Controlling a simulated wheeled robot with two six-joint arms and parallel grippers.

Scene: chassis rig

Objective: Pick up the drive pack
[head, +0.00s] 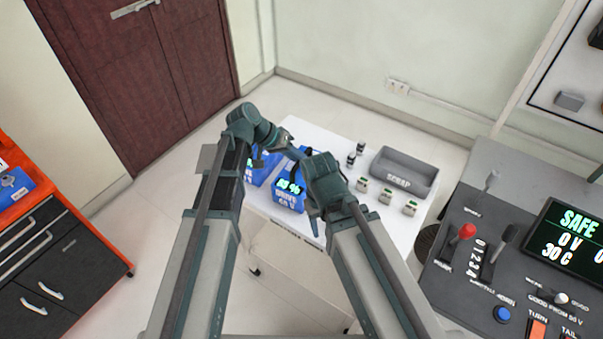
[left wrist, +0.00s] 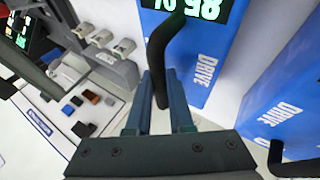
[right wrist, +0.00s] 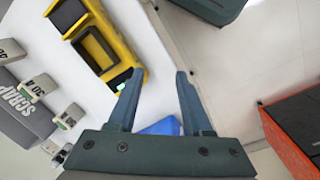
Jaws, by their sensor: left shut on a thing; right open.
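A blue drive pack (head: 287,197) with a green percentage display and a black handle stands on the white table (head: 330,138). My left gripper (left wrist: 160,85) is shut on the black handle (left wrist: 157,50) of this pack; the pack's blue face (left wrist: 206,62) reads DRIVE. A second blue pack (head: 262,172) stands to its left and shows at the right of the left wrist view (left wrist: 285,90). My right gripper (right wrist: 155,85) is open and empty, low over the table's near side. A blue surface (right wrist: 165,126) shows between its fingers. The right arm hides part of the table.
A grey SCRAP tray (head: 404,172) is at the table's right, with several small pale modules (head: 385,196) in front and two dark cylinders (head: 351,160) beside it. A yellow case (right wrist: 105,45) shows in the right wrist view. A control console (head: 470,210) stands right; an orange cabinet (head: 60,215) left.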

